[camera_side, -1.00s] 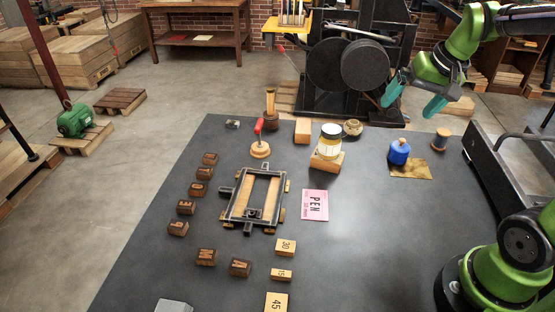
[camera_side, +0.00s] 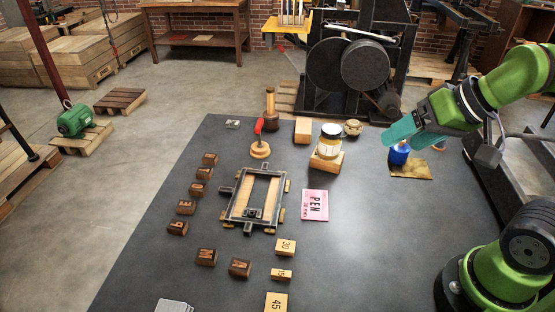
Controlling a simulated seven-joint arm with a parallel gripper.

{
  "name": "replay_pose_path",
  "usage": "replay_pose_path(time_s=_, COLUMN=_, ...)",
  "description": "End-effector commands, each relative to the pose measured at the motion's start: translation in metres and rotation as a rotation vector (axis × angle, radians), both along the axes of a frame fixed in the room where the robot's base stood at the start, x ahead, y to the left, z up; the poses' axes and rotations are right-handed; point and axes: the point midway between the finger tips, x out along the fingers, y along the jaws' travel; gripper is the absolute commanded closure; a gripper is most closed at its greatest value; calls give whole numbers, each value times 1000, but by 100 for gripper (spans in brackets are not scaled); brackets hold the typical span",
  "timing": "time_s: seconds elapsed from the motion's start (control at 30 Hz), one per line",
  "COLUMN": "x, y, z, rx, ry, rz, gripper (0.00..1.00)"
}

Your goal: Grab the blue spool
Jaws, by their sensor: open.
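The blue spool (camera_side: 399,155) stands on a tan, brownish sheet (camera_side: 411,170) at the right of the dark table. Its upper part is hidden behind my gripper. My gripper (camera_side: 391,142) has teal fingers and is open. Its fingers point left and slightly down, and overlap the spool's top in this view. I cannot tell whether they touch it or hover in front of or above it. Nothing shows between the fingers.
A spool-like wooden item (camera_side: 440,145) is mostly hidden behind my gripper. A jar on a wooden block (camera_side: 326,162) and a twine ball (camera_side: 353,128) stand to the left. A pink PEN card (camera_side: 314,205) lies nearer. The table right of the card is clear.

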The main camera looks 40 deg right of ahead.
Motion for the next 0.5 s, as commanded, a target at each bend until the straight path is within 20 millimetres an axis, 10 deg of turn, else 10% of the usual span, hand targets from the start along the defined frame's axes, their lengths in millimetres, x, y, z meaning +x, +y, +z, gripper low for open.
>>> replay_pose_path(time_s=0.17, x=26, y=-47, z=-16, rx=13, ry=116, rz=-169, gripper=27)
replay_pose_path(time_s=0.5, x=81, y=-228, z=-37, rx=-47, ry=333, rz=-320, gripper=27)
